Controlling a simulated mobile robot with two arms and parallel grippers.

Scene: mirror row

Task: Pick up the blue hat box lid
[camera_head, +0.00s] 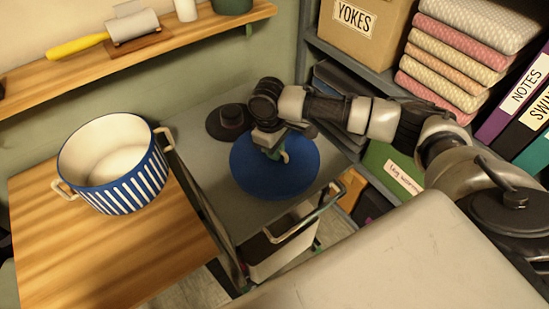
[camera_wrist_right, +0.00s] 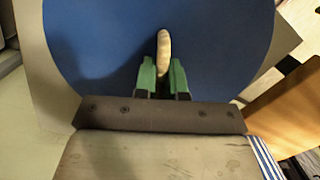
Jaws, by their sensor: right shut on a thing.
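The blue hat box lid (camera_head: 252,178) is a round flat disc over the grey top of a cart (camera_head: 196,126). I cannot tell whether it touches the cart. My right gripper (camera_head: 281,156) points down at the lid's middle. In the right wrist view, its green fingers (camera_wrist_right: 163,78) are shut on the lid's cream handle (camera_wrist_right: 163,45), and the blue lid (camera_wrist_right: 90,50) spreads behind them. The open hat box (camera_head: 115,165), blue with white stripes and a cream inside, stands on a wooden table at the left. My left gripper is not in view.
A dark hat (camera_head: 228,121) lies on the cart behind the lid. The cart has a rail handle (camera_head: 305,215) at its front. Shelves at the right hold a YOKES box (camera_head: 362,25), folded fabrics (camera_head: 460,60) and binders. A wooden wall shelf (camera_head: 150,50) runs above.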

